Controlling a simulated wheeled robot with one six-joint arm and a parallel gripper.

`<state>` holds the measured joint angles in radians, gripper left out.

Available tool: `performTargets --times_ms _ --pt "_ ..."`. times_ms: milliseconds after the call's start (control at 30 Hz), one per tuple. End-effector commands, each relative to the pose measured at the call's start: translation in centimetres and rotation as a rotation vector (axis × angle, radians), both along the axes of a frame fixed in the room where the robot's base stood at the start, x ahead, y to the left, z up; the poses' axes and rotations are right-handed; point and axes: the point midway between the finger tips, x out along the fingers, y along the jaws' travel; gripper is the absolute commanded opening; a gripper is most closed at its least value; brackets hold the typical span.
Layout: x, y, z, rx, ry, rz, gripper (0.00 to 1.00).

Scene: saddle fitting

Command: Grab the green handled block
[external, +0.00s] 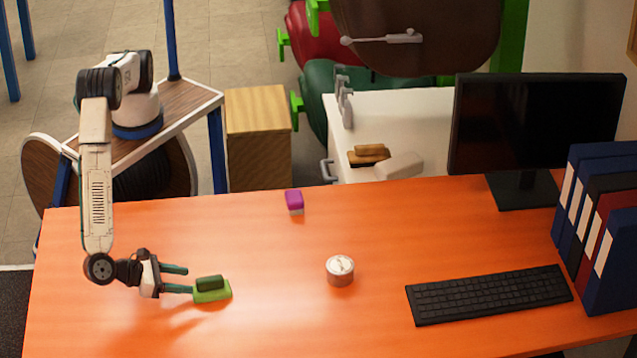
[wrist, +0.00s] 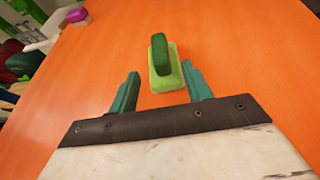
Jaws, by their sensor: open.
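The green handled block (external: 212,291) lies on the orange desk, with a light green base and a dark green handle on top. I cannot tell whether a finger touches the block.
On the desk (external: 260,325) stand a purple and white block (external: 294,201), a small round tin (external: 340,270), a keyboard (external: 488,294), a monitor (external: 535,125) and several binders (external: 600,220). The desk around the green block is clear.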

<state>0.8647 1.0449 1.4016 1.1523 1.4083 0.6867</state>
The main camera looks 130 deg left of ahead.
Motion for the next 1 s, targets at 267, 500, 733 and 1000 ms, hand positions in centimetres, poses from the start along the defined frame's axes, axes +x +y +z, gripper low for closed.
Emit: performTargets --times_ms 267,500,733,1000 --pt "1.6 2.1 -0.8 -0.001 0.0 0.004 0.49" --pt "3.8 4.7 -1.8 -0.001 0.002 0.005 0.49" --pt "4.3 5.4 -2.2 -0.002 0.001 0.004 0.49" --pt "4.3 5.4 -2.2 -0.002 0.001 0.004 0.0"
